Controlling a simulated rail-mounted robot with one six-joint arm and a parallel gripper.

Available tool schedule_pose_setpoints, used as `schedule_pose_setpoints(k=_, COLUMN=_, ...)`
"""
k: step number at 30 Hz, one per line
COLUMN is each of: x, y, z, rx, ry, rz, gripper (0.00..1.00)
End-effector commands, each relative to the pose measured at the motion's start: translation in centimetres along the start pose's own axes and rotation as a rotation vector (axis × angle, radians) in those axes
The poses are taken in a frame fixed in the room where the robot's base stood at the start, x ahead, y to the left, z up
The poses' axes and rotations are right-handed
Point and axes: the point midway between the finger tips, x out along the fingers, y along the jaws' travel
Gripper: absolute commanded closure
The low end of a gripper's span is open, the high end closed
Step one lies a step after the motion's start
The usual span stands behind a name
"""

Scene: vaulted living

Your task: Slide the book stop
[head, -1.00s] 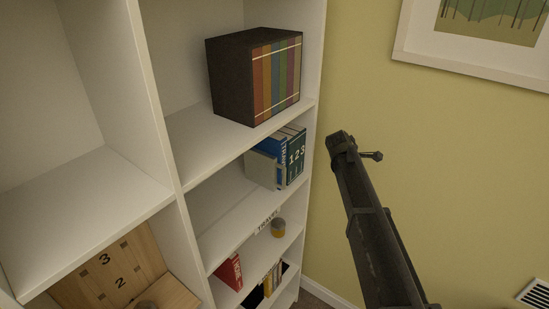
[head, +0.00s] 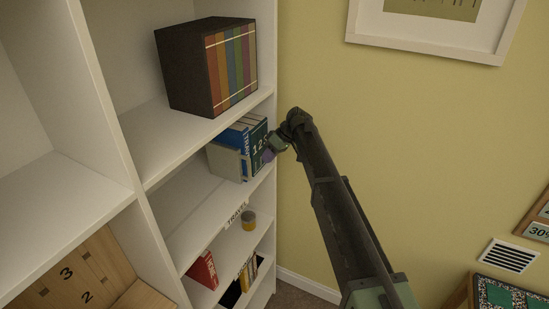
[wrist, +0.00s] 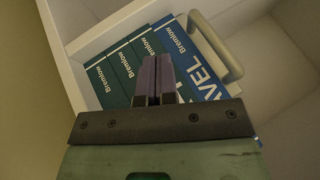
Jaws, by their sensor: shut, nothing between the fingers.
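The book stop, a pale grey-beige block (head: 224,162), stands on the middle shelf at the left of a short row of books. In the wrist view its rounded bar (wrist: 222,48) shows at the right of the books. The row holds a blue TRAVEL book (head: 236,132) and dark teal numbered books (head: 260,132). My gripper (head: 268,156) is at the shelf's right end, in front of the teal books. Its purple fingers (wrist: 153,72) are shut and empty, over the books; contact cannot be told.
A dark boxed set of coloured books (head: 207,68) stands on the shelf above. A yellow-grey jar (head: 249,221) and a red book (head: 203,269) are below. The shelf's right side panel (head: 273,100) borders the green wall. The middle shelf is bare left of the stop.

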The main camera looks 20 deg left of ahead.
Motion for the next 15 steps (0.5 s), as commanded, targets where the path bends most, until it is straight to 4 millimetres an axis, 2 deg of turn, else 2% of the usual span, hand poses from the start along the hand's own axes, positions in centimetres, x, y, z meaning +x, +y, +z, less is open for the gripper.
schedule_pose_setpoints(k=1, x=2.0, y=0.4, z=0.4, rx=-0.002, ry=0.0, rz=0.0, gripper=1.0)
schedule_pose_setpoints(k=4, x=4.0, y=0.2, z=0.4, rx=-0.001, ry=-0.001, rz=0.0, gripper=1.0)
schedule_pose_setpoints(k=6, x=3.6, y=-1.7, z=0.1, rx=-0.001, ry=-0.001, rz=-0.001, gripper=1.0)
schedule_pose_setpoints(k=9, x=4.3, y=-2.8, z=0.1, rx=-0.002, ry=-0.001, rz=0.0, gripper=1.0)
schedule_pose_setpoints(k=15, x=4.7, y=-3.6, z=0.0, rx=0.0, ry=0.0, rz=0.001, gripper=1.0)
